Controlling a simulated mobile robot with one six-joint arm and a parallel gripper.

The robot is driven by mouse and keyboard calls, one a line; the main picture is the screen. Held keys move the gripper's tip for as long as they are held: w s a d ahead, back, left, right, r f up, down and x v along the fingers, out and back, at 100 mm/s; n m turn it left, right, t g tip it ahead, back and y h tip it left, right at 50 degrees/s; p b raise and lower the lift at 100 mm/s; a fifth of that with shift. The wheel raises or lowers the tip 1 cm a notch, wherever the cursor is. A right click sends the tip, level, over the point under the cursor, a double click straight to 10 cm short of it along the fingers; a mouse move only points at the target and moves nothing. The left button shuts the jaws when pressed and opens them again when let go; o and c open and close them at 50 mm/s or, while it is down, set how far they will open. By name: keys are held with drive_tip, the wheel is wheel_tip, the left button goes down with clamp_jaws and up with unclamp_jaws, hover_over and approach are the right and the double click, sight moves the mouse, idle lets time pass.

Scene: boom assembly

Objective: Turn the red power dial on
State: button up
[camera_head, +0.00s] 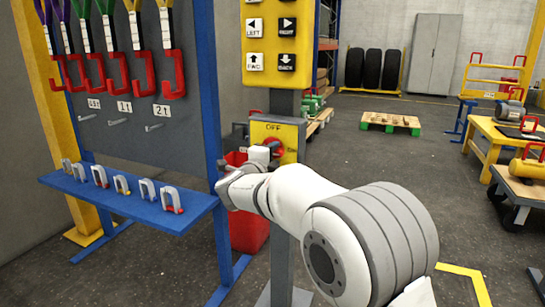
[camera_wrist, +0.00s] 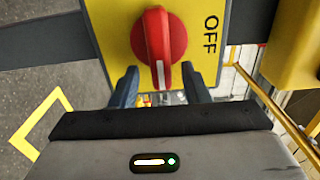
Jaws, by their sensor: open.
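The red power dial (camera_wrist: 158,45) is a round knob with a raised grip and a white pointer line on a yellow panel (camera_wrist: 120,45). In the wrist view its pointer end faces down the picture, toward my gripper, and the word OFF is to the right of it. My gripper (camera_wrist: 160,88) is open, with one dark finger on each side of the dial's lower end. I cannot tell whether the fingers touch it. In the head view the yellow panel (camera_head: 290,130) is on a grey post, and the dial (camera_head: 274,148) is partly hidden by my gripper (camera_head: 264,153).
A yellow button box (camera_head: 272,42) is above the dial on the same post. A blue shelf (camera_head: 130,208) with several shackles and a rack of hanging slings is at left. A red bin (camera_head: 247,230) stands behind the post.

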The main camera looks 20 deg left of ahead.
drive_tip(key=s+p, duration=0.1)
drive_tip(key=s, duration=0.6)
drive_tip(key=shift+s+a+p, duration=0.3)
drive_tip(key=shift+p, duration=0.05)
